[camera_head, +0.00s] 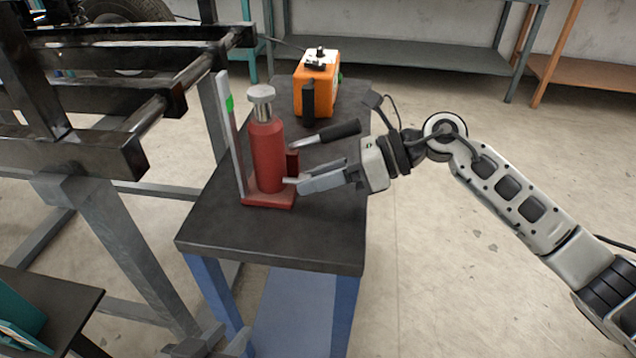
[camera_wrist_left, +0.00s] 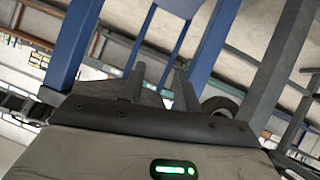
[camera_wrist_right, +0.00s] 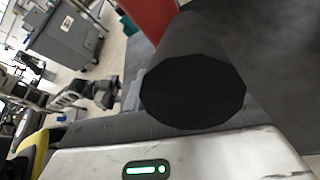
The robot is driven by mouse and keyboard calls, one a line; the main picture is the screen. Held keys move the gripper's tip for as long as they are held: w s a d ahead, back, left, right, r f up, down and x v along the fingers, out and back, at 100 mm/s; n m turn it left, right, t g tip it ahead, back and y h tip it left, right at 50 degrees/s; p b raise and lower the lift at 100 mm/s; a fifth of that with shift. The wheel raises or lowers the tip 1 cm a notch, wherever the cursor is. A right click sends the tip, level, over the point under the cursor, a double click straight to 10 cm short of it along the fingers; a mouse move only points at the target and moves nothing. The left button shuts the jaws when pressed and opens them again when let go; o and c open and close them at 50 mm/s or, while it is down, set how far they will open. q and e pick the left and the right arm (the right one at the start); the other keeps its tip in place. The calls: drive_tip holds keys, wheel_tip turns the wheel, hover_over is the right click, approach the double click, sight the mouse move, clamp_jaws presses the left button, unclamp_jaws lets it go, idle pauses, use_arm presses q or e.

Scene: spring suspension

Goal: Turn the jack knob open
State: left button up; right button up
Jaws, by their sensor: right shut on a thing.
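The red bottle jack (camera_head: 268,155) stands upright on the black tabletop, with a silver ram on top and a black-gripped lever (camera_head: 333,131) pointing right. My right gripper (camera_head: 297,184) reaches in from the right, low beside the jack's base. Its fingers are closed together on the small jack knob at the jack's lower right side; the knob itself is mostly hidden by them. In the right wrist view the lever's black end (camera_wrist_right: 193,95) fills the middle and covers the fingertips.
The black table (camera_head: 300,238) has blue legs. A metal bar with a green mark (camera_head: 229,103) stands just left of the jack. An orange box (camera_head: 318,90) sits behind. A dark steel frame (camera_head: 85,150) fills the left. Floor at right is clear.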

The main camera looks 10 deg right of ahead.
drive_tip(key=shift+n+t+b, duration=0.4)
drive_tip(key=shift+n+t, duration=0.1)
drive_tip(key=shift+n, duration=0.1)
drive_tip(key=o, duration=1)
drive_tip(key=v, duration=1.6)
drive_tip(key=shift+r+p, duration=0.2)
drive_tip(key=shift+p, duration=0.25)
drive_tip(key=shift+s+a, duration=0.1)
drive_tip(key=shift+a, duration=0.1)
